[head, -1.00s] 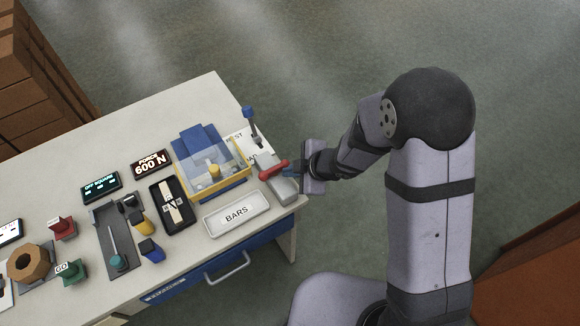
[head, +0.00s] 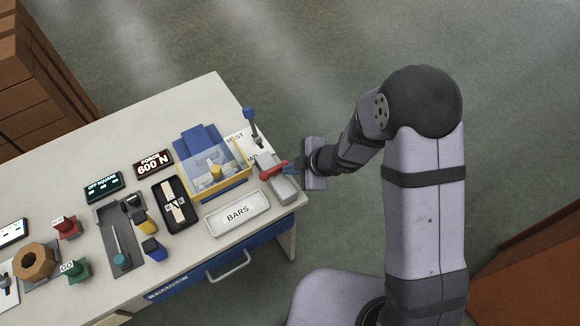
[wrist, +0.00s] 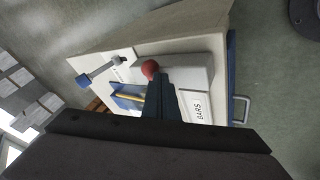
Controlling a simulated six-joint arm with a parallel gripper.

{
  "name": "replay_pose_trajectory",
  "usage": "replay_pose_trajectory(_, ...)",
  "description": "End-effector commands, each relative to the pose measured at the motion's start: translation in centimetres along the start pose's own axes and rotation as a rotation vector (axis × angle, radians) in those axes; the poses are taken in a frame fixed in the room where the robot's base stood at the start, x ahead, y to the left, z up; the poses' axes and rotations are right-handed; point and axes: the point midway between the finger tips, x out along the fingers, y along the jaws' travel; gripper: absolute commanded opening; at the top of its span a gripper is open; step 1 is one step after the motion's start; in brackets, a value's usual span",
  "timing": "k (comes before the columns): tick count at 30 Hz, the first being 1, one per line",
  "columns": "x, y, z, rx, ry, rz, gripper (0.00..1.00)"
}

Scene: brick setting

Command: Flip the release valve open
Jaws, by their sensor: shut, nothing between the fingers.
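The release valve appears to be the red lever (head: 272,171) on a grey block (head: 284,189) at the right end of the table. In the wrist view, its rounded red end (wrist: 150,68) shows just beyond my fingertips. My gripper (head: 289,170) is shut and empty, right beside the red lever's right end. In the wrist view, my closed fingers (wrist: 160,88) overlap the block and hide part of the lever. I cannot tell whether they touch it.
A blue-handled lever (head: 250,113) stands behind the block. A clear-covered yellow-framed machine (head: 213,170) is close on the left. A white BARS tray (head: 238,214) lies in front. Several other items fill the table's left part. Open floor lies to the right.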

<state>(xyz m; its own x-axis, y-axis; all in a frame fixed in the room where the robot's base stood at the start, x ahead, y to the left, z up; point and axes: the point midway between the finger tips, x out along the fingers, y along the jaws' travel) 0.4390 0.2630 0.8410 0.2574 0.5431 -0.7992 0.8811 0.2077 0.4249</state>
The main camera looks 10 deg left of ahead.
Motion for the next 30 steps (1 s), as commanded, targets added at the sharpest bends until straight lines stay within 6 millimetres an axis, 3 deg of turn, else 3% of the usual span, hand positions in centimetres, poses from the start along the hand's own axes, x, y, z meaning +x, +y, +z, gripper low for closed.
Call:
replay_pose_trajectory(17,-0.3,0.8,0.1,-0.093,0.052,-0.051,0.00)
replay_pose_trajectory(30,0.4,2.4,0.6,-0.377,0.201,-0.198,0.00)
